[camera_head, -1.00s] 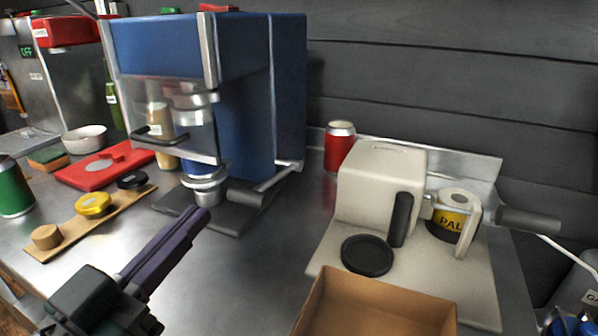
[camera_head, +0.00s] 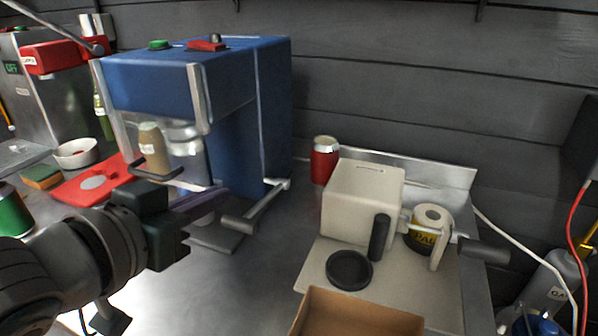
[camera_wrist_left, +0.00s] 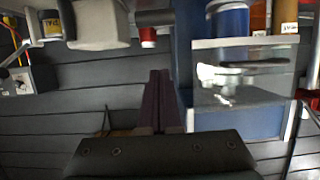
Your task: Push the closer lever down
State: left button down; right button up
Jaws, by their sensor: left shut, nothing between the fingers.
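The blue machine (camera_head: 232,120) stands on the steel counter; I take it to be the closer. Its lever (camera_head: 239,222) has a dark grip and a silver arm, sitting low at the machine's right foot. My left gripper (camera_head: 221,194), with shut, purple fingers, is in front of the machine with its tips near that grip in the picture. Whether they touch it is unclear. In the left wrist view, which is upside down, the shut fingers (camera_wrist_left: 160,74) show empty, and a dark grip (camera_wrist_left: 155,17) lies beyond them. My right gripper is not in view.
A white machine (camera_head: 358,205) with a black handle (camera_head: 379,238) and a yellow can (camera_head: 420,240) stands to the right. A red can (camera_head: 324,160) is between the machines. An open cardboard box (camera_head: 355,315) is in front, and a red board (camera_head: 92,184) lies left.

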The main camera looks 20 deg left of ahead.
pick_arm(q)
jog(key=shift+w+f+b, duration=0.2)
jog(key=shift+w+f, duration=0.3)
jog(key=shift+f, duration=0.35)
jog(key=shift+w+f+b, duration=0.2)
jog(key=shift+w+f, duration=0.3)
jog(key=shift+f, duration=0.35)
jog(key=shift+w+f+b, duration=0.2)
jog(key=shift+w+f, duration=0.3)
jog(key=shift+f, duration=0.35)
